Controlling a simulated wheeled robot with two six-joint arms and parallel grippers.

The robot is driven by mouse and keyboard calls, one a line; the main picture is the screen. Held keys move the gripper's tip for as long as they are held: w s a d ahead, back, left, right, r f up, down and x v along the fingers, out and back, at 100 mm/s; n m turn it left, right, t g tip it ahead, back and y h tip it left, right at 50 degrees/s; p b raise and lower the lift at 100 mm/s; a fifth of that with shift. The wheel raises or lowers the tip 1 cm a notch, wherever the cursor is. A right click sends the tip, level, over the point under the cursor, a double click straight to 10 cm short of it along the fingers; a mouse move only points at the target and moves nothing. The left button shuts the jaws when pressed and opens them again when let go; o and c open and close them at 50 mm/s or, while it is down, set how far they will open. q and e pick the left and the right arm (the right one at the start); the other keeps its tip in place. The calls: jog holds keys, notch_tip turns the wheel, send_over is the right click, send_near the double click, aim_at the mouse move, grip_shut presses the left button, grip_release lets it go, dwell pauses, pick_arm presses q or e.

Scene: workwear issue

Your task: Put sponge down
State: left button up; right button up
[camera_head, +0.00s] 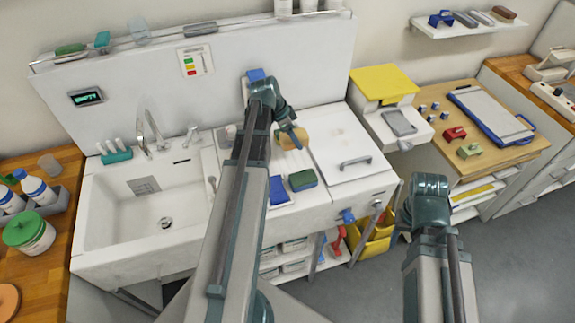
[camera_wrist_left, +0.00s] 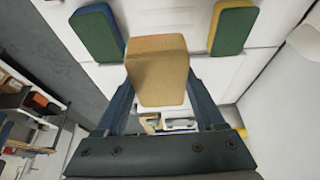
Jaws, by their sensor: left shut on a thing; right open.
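My left gripper (camera_head: 292,136) is shut on an orange-tan sponge (camera_head: 294,139). The left wrist view shows the sponge (camera_wrist_left: 157,70) between the two fingers, raised above the white worktop between sink and lidded section. A blue sponge (camera_head: 278,191) and a green sponge (camera_head: 302,180) stand on the worktop's front part, below the held sponge in the head view. The left wrist view shows a green-and-blue sponge (camera_wrist_left: 97,33) to its left and a yellow-and-green sponge (camera_wrist_left: 232,26) to its right. My right arm is at the lower right; its gripper is not visible.
The white sink (camera_head: 125,210) lies left, a white lid with a grey handle (camera_head: 356,161) right. A blue item (camera_head: 256,75) is on the back panel behind my arm. A yellow bin (camera_head: 372,236) stands below. A wooden table (camera_head: 510,150) is further right.

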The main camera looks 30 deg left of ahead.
aim_at(297, 162)
pick_arm(q)
jog(key=shift+w+f+b, duration=0.1)
jog(key=shift+f+b, duration=0.4)
jog(key=shift+f, duration=0.05)
notch_tip(297, 162, down, 9)
jog(key=b, duration=0.9)
jog(key=shift+f, duration=0.2)
jog(key=o, duration=0.9)
jog(key=shift+r, duration=0.1)
jog(key=shift+o, duration=1.4)
jog(key=shift+d, duration=0.1)
